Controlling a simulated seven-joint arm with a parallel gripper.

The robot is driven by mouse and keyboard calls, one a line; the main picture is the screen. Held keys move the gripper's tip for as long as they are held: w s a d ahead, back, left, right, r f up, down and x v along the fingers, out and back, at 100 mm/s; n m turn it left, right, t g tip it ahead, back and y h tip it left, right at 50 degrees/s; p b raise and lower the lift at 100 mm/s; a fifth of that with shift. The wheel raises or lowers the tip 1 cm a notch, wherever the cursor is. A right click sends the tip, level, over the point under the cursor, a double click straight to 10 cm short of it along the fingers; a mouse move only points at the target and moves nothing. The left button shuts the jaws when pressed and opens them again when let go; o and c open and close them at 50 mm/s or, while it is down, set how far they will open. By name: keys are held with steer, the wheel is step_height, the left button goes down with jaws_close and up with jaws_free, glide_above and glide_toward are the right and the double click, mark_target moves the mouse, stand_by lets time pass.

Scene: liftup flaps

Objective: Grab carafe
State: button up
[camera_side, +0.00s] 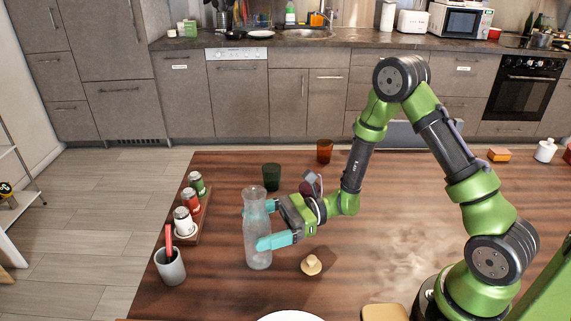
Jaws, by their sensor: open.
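A clear glass carafe (257,248) stands upright on the wooden table, left of my arm. The other finger shows only partly at the far side, behind the glass. The carafe is between the two fingers in this view. I cannot tell whether either finger touches it.
A wooden tray (205,214) with several shakers is at left. A grey cup (170,267) holds a red utensil. A small beige stopper (311,265) lies right of the carafe. The table's right side is mostly clear.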

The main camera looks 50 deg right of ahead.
mark_target(250, 247)
steer(key=shift+f, duration=0.9)
step_height(250, 247, down, 4)
steer(key=shift+f, duration=0.15)
steer(key=shift+r+x, duration=0.2)
steer(key=shift+x, duration=0.65)
steer(key=shift+w+a, duration=0.3)
steer(key=shift+a, duration=0.3)
steer(key=c, duration=1.4)
steer(key=shift+o, duration=0.2)
steer(key=shift+r, duration=0.2)
